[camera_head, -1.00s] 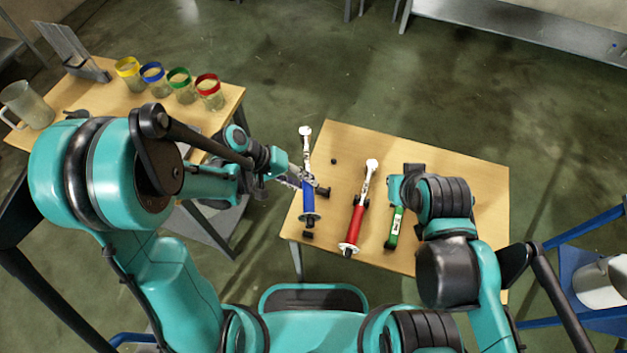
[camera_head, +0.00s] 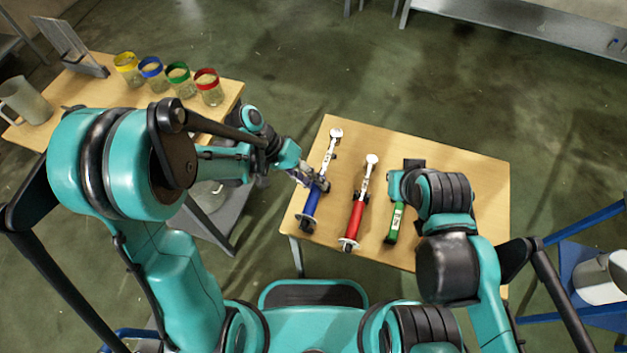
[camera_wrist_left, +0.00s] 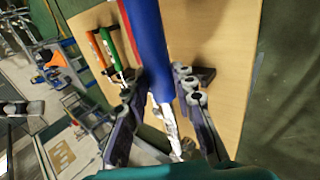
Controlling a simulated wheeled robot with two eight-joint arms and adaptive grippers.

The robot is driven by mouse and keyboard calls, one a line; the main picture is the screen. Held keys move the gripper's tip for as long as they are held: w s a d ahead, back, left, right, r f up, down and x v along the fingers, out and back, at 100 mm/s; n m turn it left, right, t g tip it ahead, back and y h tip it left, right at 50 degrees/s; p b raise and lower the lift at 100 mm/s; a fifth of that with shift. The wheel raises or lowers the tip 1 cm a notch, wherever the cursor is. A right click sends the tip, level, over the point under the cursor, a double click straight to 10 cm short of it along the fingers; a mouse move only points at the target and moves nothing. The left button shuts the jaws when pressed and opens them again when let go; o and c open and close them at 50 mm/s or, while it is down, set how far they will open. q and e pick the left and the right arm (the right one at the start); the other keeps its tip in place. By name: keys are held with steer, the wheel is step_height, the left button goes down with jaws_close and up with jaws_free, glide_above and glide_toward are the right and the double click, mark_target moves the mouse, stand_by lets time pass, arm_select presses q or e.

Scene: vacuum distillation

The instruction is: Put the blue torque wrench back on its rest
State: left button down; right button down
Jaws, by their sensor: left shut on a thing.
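The blue torque wrench (camera_head: 310,204) is at the left side of the small wooden table, its silver head toward the back and its blue handle toward me. My left gripper (camera_head: 317,184) is shut on its middle, and the fingers also show on both sides of the wrench in the left wrist view (camera_wrist_left: 160,108). Black rest pieces (camera_head: 334,156) show by the wrench, and one shows in the wrist view (camera_wrist_left: 204,75). I cannot tell whether the wrench touches them. My right gripper's fingers cannot be made out beside the green wrench (camera_head: 395,223).
The red wrench (camera_head: 355,215) lies just right of the blue one, roughly parallel. My right arm covers part of the green wrench. A second table (camera_head: 100,95) at the left holds several colour-rimmed jars and a jug (camera_head: 25,102). The wooden table's back right (camera_head: 465,170) is bare.

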arm_select(q)
steer(key=shift+f+b, duration=2.1)
steer(key=shift+f, duration=0.4)
steer(key=shift+f+b, duration=1.5)
steer(key=shift+b, duration=0.15)
steer(key=c, duration=1.2)
jaws_free()
steer(key=shift+o, duration=0.2)
steer(key=v, duration=1.2)
steer(key=shift+s, duration=0.1)
